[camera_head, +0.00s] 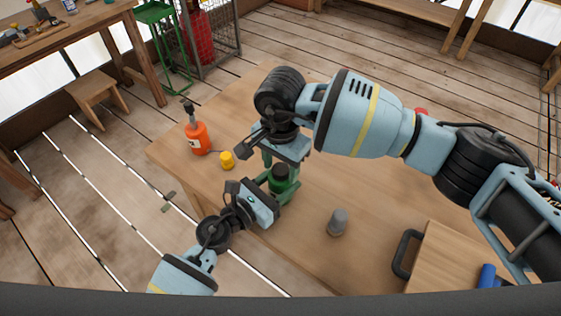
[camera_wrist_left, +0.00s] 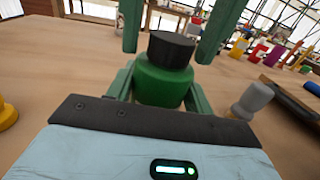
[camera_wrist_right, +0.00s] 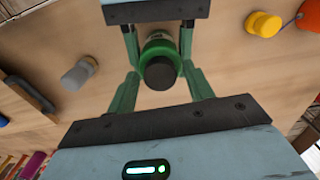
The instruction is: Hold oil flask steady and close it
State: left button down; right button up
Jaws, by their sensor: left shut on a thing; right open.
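The oil flask is green and stands upright on the wooden table in the head view (camera_head: 287,193). It also shows in the left wrist view (camera_wrist_left: 162,86). A black cap (camera_wrist_left: 172,48) sits on its top; I cannot tell how tight it is. My left gripper (camera_head: 280,190) is shut on the flask's body from the side. My right gripper (camera_head: 281,160) is above the flask, pointing down. Its fingers are open, one on each side of the cap in the left wrist view. In the right wrist view the cap (camera_wrist_right: 160,73) lies between these fingers, apart from them.
An orange bottle (camera_head: 198,138) with a dark top and a small yellow piece (camera_head: 227,160) stand to the left on the table (camera_head: 305,240). A grey piece (camera_head: 338,222) stands to the front right. A wooden box with a black handle (camera_head: 403,254) is at the lower right.

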jog(key=c, duration=1)
jog(key=m, duration=2.5)
jog(key=shift+m, duration=0.3)
jog(key=o, duration=1.1)
